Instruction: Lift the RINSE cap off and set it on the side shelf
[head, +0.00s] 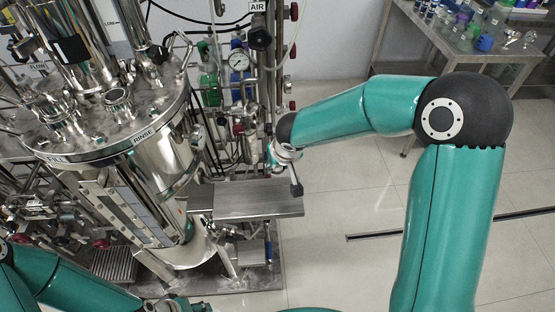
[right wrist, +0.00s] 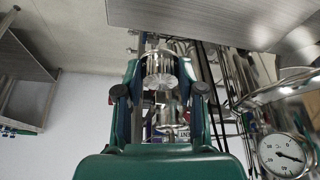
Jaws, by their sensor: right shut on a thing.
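The RINSE label (head: 143,135) is on the rim of the steel vessel lid (head: 95,140) at left. A round steel port (head: 118,98) stands on the lid just behind the label. My right gripper (head: 292,172) is right of the vessel, above the side shelf (head: 260,199), a flat steel plate. In the right wrist view its fingers (right wrist: 159,92) are shut on a shiny ridged metal piece, the cap (right wrist: 160,64). The shelf's plate (right wrist: 215,18) also shows there at the top. My left gripper (head: 175,303) is at the bottom edge, mostly cut off; its fingers are unclear.
Pipes, valves and a pressure gauge (head: 239,61) stand behind the shelf. A dial gauge (right wrist: 284,155) shows in the wrist view. A steel table (head: 460,40) with small items is at the back right. The shelf top looks bare, with open floor to its right.

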